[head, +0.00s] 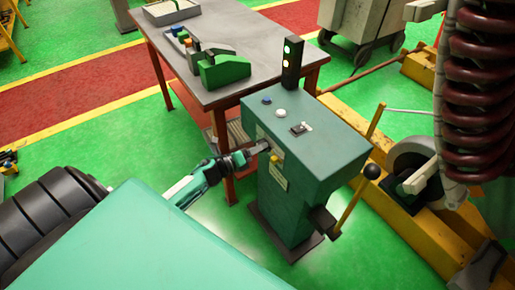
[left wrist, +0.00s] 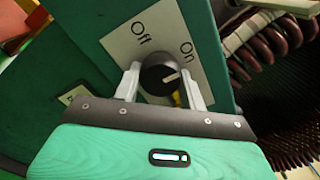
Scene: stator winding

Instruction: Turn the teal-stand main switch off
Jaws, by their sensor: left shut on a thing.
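The teal stand (head: 310,165) stands on the green floor in the middle of the head view. Its main switch is a round black knob (left wrist: 158,80) on a white plate (left wrist: 150,30) marked "Off" and "On". The knob's white mark points right and slightly up, toward the "On" side. My left gripper (head: 264,147) reaches the stand's side face from the left. In the left wrist view its two grey fingers (left wrist: 162,84) are shut on the knob, one on each side. The fingers partly hide the plate. My right gripper is not in view.
A grey table (head: 225,30) stands behind. Dark red coils (head: 484,90) hang at the right.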

